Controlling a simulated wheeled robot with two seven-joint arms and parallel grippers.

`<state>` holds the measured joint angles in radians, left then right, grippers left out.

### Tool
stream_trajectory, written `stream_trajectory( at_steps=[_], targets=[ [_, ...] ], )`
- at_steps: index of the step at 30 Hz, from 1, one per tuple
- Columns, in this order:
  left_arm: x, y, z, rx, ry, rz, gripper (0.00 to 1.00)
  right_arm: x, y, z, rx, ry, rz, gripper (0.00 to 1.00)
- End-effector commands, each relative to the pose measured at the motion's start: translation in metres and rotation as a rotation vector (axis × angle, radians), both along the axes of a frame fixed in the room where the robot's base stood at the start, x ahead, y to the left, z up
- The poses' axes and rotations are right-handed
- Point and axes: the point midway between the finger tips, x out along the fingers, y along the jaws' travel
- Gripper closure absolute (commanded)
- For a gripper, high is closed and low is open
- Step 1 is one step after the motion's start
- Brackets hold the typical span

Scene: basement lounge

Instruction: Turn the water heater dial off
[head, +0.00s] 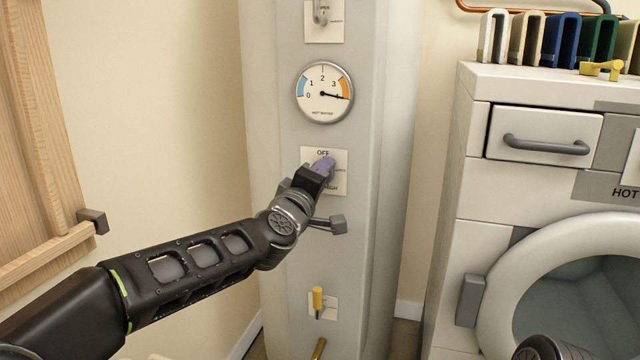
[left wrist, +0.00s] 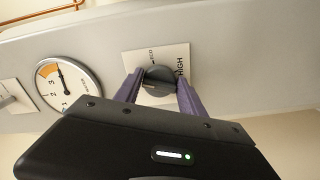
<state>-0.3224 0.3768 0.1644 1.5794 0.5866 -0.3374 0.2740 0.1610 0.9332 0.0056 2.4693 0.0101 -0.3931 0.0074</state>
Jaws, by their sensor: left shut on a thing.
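The water heater (head: 285,250) is a tall grey cabinet in the middle of the head view. Its dial plate (head: 338,158) is white and reads OFF at the top and HIGH at the bottom. My left gripper (head: 324,166) covers most of the dial there. In the left wrist view the dark round dial (left wrist: 158,76) sits between the purple fingers of my left gripper (left wrist: 160,92), which is shut on it. ECO and HIGH show on the plate (left wrist: 178,52). I cannot tell which mark the dial points to.
A gauge (head: 322,92) above the dial has its needle past 3, in the orange band. A grey lever (head: 335,224) and a yellow-handled valve (head: 318,300) are below. A washer (head: 480,170) stands right, a wooden cabinet (head: 40,140) left.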

Motion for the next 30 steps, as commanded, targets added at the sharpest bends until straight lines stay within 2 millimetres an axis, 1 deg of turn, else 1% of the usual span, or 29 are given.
stream_trajectory(
  at_steps=[1,6,12,19,30],
  targets=[
    [0.0,0.0,-0.003,-0.038,0.015,-0.001,0.93,0.0,0.0,-0.004,0.0,-0.001,0.0,0.64],
    [0.0,0.0,-0.003,-0.172,0.06,-0.001,0.93,0.001,0.0,-0.009,-0.001,-0.004,-0.001,0.64],
    [0.0,-0.001,-0.001,-0.286,0.096,-0.001,0.93,0.002,0.0,-0.013,-0.001,-0.006,-0.003,0.64],
    [0.0,-0.001,-0.001,-0.348,0.117,-0.001,0.93,0.003,0.0,-0.015,-0.001,-0.007,-0.004,0.64],
    [0.0,-0.001,0.0,-0.359,0.12,-0.001,0.93,0.003,0.0,-0.015,-0.001,-0.007,-0.004,0.64]
  ],
)
